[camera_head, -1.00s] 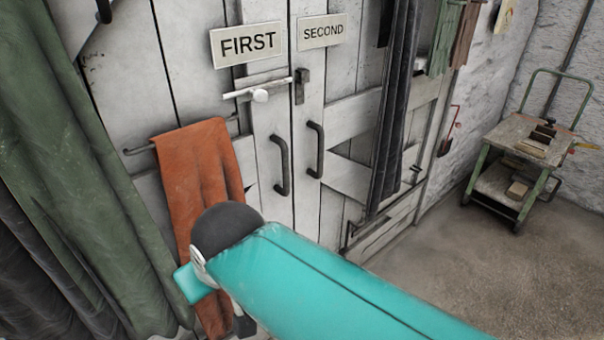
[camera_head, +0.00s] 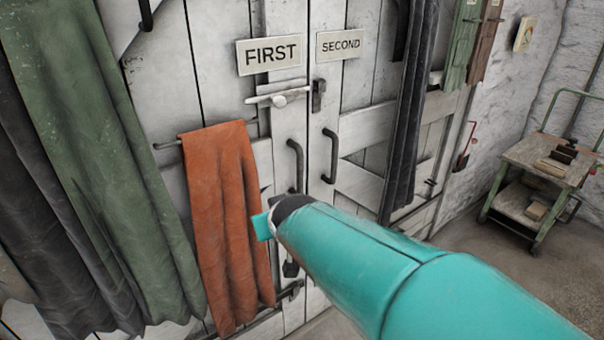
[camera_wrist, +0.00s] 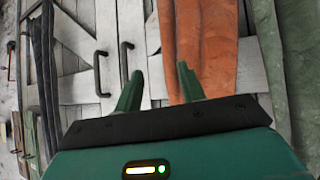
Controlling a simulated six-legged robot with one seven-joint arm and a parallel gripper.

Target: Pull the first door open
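The first door (camera_head: 285,130) is white wood with a "FIRST" sign (camera_head: 270,55) and a dark curved handle (camera_head: 295,165). It looks closed against the second door (camera_head: 350,120), whose similar handle (camera_head: 329,156) is beside it. A pale sliding bolt (camera_head: 280,98) crosses the first door toward a dark keeper (camera_head: 319,95); I cannot tell if it is engaged. In the wrist view, my gripper (camera_wrist: 159,80) is open and empty, its green fingers apart. The first door's handle (camera_wrist: 126,62) lies beyond the left finger.
An orange cloth (camera_head: 220,230) hangs from a rail on the first door, close to my gripper. Green and dark curtains (camera_head: 100,150) hang at left. A dark cloth (camera_head: 408,110) hangs on the second door. A cart (camera_head: 545,170) stands at right, with bare floor before it.

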